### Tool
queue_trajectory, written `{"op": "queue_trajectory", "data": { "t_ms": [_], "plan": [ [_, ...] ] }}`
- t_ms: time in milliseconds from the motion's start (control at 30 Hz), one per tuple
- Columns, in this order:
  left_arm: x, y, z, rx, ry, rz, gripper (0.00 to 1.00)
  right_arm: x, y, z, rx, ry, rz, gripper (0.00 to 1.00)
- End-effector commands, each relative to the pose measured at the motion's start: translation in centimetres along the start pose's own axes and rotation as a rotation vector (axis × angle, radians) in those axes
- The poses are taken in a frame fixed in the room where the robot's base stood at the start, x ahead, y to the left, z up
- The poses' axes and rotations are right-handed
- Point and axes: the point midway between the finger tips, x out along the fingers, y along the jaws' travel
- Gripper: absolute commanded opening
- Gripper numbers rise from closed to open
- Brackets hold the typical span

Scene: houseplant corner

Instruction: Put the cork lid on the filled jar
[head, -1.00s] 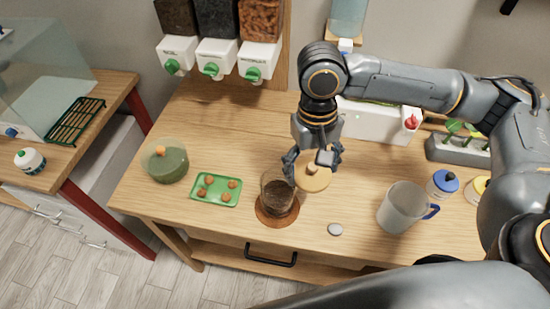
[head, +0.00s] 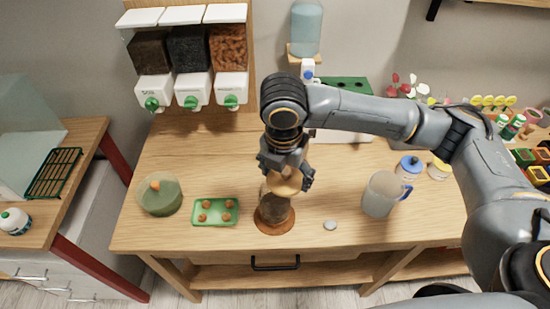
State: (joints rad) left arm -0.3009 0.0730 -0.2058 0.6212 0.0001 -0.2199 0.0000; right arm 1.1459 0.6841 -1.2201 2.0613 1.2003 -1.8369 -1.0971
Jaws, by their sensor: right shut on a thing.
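The filled jar (head: 274,212) is clear glass with dark contents and stands on a round brown saucer (head: 288,227) near the table's front edge. My right gripper (head: 286,177) is shut on the cork lid (head: 284,184), a round tan disc. The lid is over the jar's top, and the gripper hides part of it. I cannot tell whether the lid touches the rim. My left gripper is not in view.
A green tray (head: 216,212) with several brown balls and a glass bowl of green stuff (head: 159,195) stand left of the jar. Dispensers (head: 192,90) hang at the back left.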

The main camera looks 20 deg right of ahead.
Motion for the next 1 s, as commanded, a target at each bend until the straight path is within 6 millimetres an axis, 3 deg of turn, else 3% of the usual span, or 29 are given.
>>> {"op": "queue_trajectory", "data": {
  "t_ms": [200,400,667,1000],
  "plan": [
    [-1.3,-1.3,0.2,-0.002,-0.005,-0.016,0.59,-1.1,1.5,0.3,-0.526,0.003,0.065,0.55],
    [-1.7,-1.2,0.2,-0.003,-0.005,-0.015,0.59,-1.4,2.4,0.5,-0.844,0.004,0.104,0.55],
    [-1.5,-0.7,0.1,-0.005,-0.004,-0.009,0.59,-1.3,2.7,0.5,-0.96,0.004,0.117,0.55],
    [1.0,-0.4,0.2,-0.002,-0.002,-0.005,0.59,0.8,2.7,0.2,-0.959,0.004,0.117,0.55]
  ]
}}
